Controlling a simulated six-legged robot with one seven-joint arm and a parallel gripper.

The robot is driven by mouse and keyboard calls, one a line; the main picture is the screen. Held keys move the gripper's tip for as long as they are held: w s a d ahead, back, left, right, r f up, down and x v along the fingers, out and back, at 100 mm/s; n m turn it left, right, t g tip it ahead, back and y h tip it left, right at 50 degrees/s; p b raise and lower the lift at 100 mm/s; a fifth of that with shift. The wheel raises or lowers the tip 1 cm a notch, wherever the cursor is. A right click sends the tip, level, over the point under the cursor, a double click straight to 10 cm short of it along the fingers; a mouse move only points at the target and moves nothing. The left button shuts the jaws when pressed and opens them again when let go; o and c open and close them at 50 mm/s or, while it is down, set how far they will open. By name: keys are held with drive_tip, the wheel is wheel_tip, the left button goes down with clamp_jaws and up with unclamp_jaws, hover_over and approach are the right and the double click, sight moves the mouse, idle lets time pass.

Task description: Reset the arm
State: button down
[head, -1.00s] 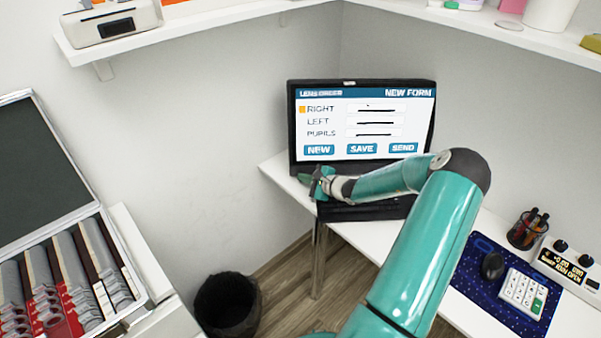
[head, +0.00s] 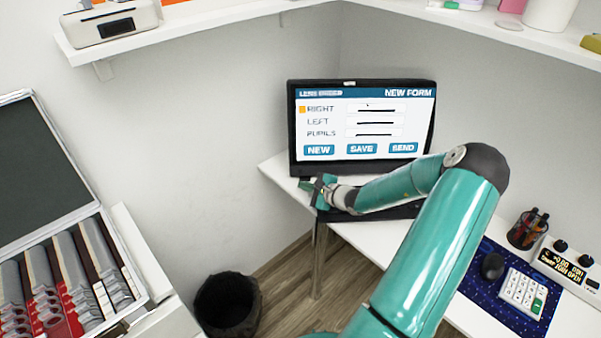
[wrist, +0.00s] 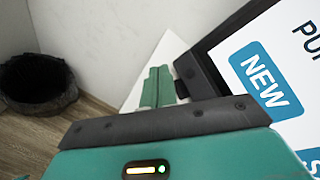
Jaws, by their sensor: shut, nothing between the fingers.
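My forearm and gripper hide part of the dark keyboard (head: 385,212).
A black bin (head: 227,305) stands on the wooden floor left of the desk. An open lens case (head: 75,270) is at the left. A blue mat with a mouse (head: 493,266) and calculator (head: 522,291), a pen cup (head: 528,230) and a display device (head: 566,263) are at the right.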

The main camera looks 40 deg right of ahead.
idle(0.6)
drive_tip(key=s+a+r+n+g+y, duration=0.15)
drive_tip(key=a+r+n+g, duration=0.25)
drive_tip(key=a+r+n, duration=0.65)
drive_tip(key=s+a+r+n+g+y, duration=0.15)
drive_tip(key=a+r+n+g, duration=0.3)
drive_tip(key=a, duration=1.15)
drive_tip(key=s+a+r+n+h, duration=0.2)
drive_tip(key=s+a+r+n, duration=0.3)
drive_tip(key=s+r, duration=0.2)
drive_tip(key=s+a+r+n+h, duration=0.3)
drive_tip(key=s+r, duration=0.4)
drive_tip(key=s, duration=0.5)
drive_tip(key=shift+s+a+r+n, duration=0.25)
drive_tip(key=shift+a+n, duration=0.65)
drive_tip(key=shift+d, duration=0.25)
